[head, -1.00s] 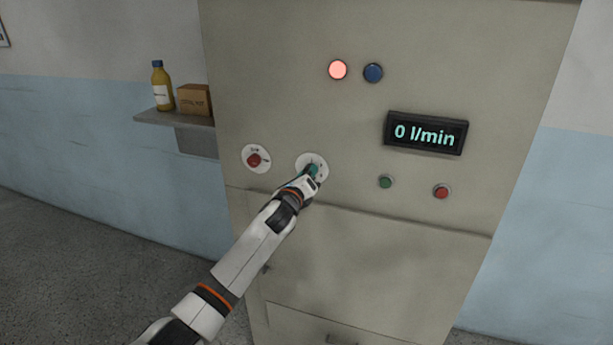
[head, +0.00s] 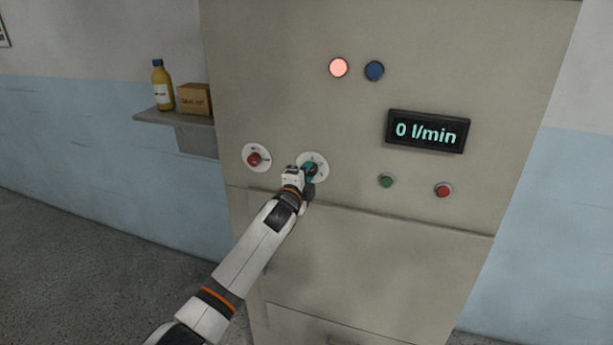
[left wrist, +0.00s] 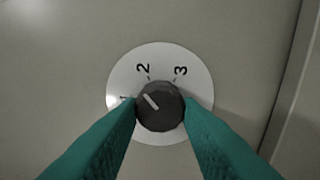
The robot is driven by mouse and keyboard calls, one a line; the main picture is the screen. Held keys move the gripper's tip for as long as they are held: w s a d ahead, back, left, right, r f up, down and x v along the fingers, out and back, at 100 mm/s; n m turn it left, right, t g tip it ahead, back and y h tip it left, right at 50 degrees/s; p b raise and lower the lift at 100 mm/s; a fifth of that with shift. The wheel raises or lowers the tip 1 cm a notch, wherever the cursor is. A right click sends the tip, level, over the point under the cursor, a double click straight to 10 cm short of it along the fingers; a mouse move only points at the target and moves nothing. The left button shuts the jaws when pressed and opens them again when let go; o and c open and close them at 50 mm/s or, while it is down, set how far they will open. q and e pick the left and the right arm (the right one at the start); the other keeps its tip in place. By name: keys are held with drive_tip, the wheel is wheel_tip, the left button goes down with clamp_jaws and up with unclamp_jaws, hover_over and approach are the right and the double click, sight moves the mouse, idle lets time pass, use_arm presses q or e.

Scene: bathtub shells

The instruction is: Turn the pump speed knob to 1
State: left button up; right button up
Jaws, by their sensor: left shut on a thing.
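The pump speed knob (left wrist: 160,106) is dark and round, with a white pointer line, on a white dial plate (left wrist: 162,57) marked 1, 2 and 3. In the left wrist view the pointer lies up and to the left, between the 1 and the 2. The 1 is partly covered by a finger. My left gripper (left wrist: 159,108) is shut on the knob, with one teal finger on each side. In the head view my left gripper (head: 309,170) is at the dial plate (head: 319,158) and hides most of the knob. My right gripper is not in view.
A red knob (head: 254,159) on its own white plate sits left of the gripper. The display (head: 427,131) reads 0 l/min. A green button (head: 386,181) and a red button (head: 443,190) are to the right. A lit red lamp (head: 338,68) is above.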

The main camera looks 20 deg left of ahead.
use_arm(q)
drive_tip(key=n, duration=0.9)
drive_tip(key=shift+d+f+b, duration=0.1)
drive_tip(key=shift+f+b, duration=0.15)
drive_tip(key=shift+b, duration=0.1)
drive_tip(key=shift+n, duration=0.3)
drive_tip(key=o, duration=1)
drive_tip(key=shift+s, duration=0.15)
